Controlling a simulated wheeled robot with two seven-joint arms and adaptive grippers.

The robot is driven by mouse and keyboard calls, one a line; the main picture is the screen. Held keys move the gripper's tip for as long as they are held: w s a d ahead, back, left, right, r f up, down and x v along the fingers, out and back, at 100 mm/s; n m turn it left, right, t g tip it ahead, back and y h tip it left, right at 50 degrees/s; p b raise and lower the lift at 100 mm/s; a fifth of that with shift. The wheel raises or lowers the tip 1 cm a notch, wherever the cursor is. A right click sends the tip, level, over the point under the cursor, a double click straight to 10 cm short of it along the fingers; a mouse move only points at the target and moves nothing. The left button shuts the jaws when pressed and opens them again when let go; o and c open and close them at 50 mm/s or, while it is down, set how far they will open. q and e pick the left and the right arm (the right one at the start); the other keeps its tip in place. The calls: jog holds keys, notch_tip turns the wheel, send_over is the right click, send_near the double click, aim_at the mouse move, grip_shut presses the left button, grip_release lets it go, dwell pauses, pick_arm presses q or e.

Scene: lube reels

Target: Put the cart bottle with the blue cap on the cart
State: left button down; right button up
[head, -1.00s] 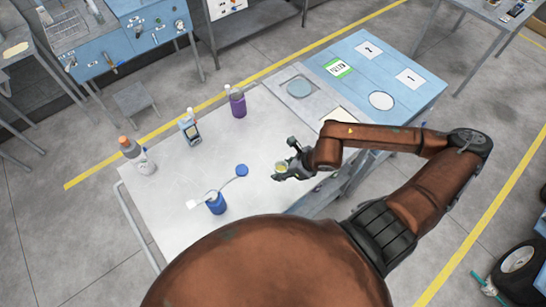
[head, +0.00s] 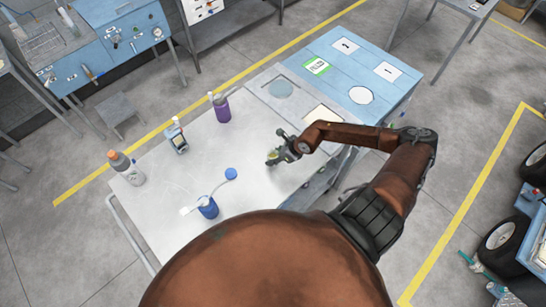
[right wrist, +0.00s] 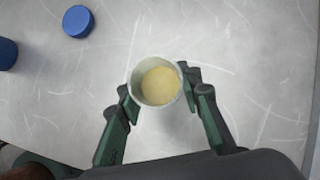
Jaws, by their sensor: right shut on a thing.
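My right gripper (head: 279,157) is over the light grey cart top (head: 235,143), right of its middle. In the right wrist view its fingers (right wrist: 160,98) are shut around a small, open, round pale container (right wrist: 140,99) with a yellowish inside. I cannot tell whether the container touches the cart top. A round blue cap (head: 231,174) is left of the gripper, apart from the container; it also shows in the right wrist view (right wrist: 78,21). A blue container (head: 209,208) stands nearer me, with a white piece and a thin pale rod beside it. My left gripper is not in view.
An orange-capped grey bottle (head: 127,170), a white bottle with a dark label (head: 177,139) and a purple bottle (head: 222,108) stand along the cart's far and left side. A blue table (head: 350,70) with printed cards adjoins at the upper right. Clear surface lies between.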

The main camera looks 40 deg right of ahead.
jog(key=shift+f, duration=0.35)
jog(key=shift+f, duration=0.1)
jog(key=o, duration=1.3)
jog(key=b+v, duration=0.1)
jog(key=v, duration=1.1)
